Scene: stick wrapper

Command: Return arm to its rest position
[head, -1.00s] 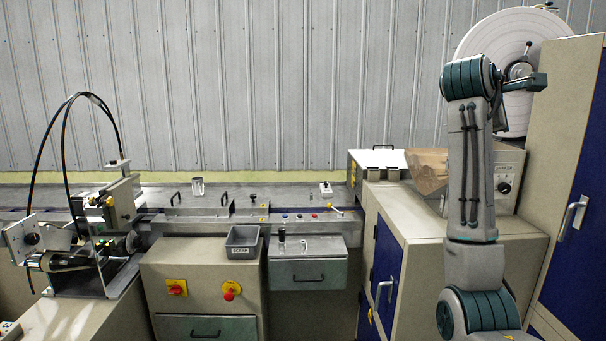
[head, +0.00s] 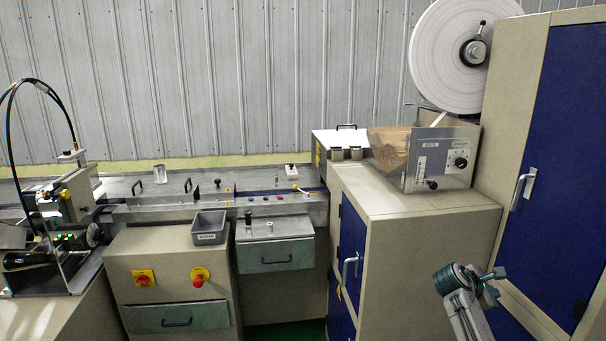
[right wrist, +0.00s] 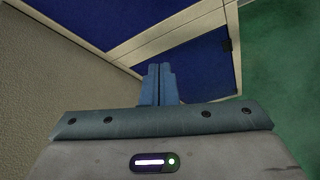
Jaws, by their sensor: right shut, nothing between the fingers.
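My right arm (head: 468,298) shows low at the right of the head view, folded down in front of the beige cabinet with blue doors. Its gripper is hard to make out there. In the right wrist view my right gripper (right wrist: 159,72) has its two blue fingers side by side, shut and empty. It points towards blue and beige cabinet panels and touches nothing that I can see. My left gripper is not in view.
The beige cabinet (head: 420,215) carries a metal box (head: 440,160) with brown paper. A tall blue-doored cabinet (head: 570,130) stands at the right. A grey bin (head: 209,228) sits on the machine bench. Green floor (right wrist: 280,80) shows beside the panels.

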